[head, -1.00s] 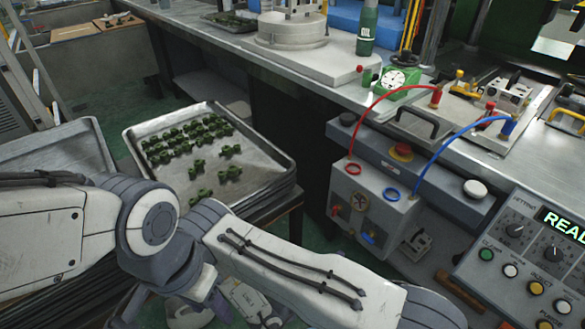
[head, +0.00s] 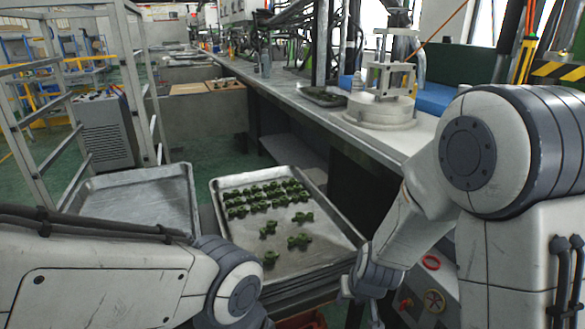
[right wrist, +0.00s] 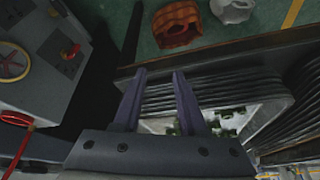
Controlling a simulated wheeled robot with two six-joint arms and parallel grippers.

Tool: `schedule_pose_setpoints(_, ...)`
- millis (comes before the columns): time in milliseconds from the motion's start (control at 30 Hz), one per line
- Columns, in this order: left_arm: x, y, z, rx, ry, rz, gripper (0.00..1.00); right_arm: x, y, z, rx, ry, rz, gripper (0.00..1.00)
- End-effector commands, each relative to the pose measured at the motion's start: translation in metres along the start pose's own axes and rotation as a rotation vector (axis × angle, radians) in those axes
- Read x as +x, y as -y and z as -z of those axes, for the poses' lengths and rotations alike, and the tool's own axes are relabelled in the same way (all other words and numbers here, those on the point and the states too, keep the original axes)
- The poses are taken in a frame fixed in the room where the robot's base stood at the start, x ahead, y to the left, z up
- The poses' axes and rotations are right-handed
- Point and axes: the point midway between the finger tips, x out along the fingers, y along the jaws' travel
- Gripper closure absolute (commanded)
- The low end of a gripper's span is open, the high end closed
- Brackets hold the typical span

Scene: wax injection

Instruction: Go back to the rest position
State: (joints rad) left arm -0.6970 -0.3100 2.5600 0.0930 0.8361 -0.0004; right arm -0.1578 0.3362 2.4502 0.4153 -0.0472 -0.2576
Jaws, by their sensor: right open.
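My right gripper (head: 362,292) is low in the head view, beside the right front edge of the metal tray (head: 232,238). In the right wrist view its two dark fingers (right wrist: 158,85) stand apart with nothing between them. Several green parts (head: 268,200) lie in rows at the far end of the tray, with a few scattered nearer. My left arm comes in from the left across the front. Its gripper is out of view.
An empty metal tray (head: 150,190) stands to the left. A long workbench (head: 290,95) runs along the right with a round white fixture (head: 380,108). In the wrist view, an orange-brown basket-like thing (right wrist: 178,24) lies on the green floor.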

Motion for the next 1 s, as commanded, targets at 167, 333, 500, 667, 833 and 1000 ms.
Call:
schedule_pose_setpoints(167,0.0,0.0,0.0,0.0,0.0,0.0,0.5,-0.037,-0.015,-0.017,-0.003,0.059,0.015,0.59)
schedule_pose_setpoints(333,0.0,0.0,0.0,0.0,0.0,0.0,0.5,-0.063,-0.032,-0.035,-0.006,0.112,-0.003,0.59)
schedule_pose_setpoints(500,0.0,0.0,0.0,0.0,0.0,0.0,0.5,-0.086,-0.051,-0.054,-0.006,0.16,-0.043,0.59)
schedule_pose_setpoints(667,0.0,0.0,0.0,0.0,0.0,0.0,0.5,-0.097,-0.021,-0.063,-0.094,0.19,-0.01,0.59)
schedule_pose_setpoints(833,0.0,0.0,0.0,0.0,0.0,0.0,0.5,-0.112,0.008,-0.075,-0.189,0.221,0.028,0.59)
schedule_pose_setpoints(1000,0.0,0.0,0.0,0.0,0.0,0.0,0.5,-0.129,0.037,-0.092,-0.294,0.255,0.068,0.59)
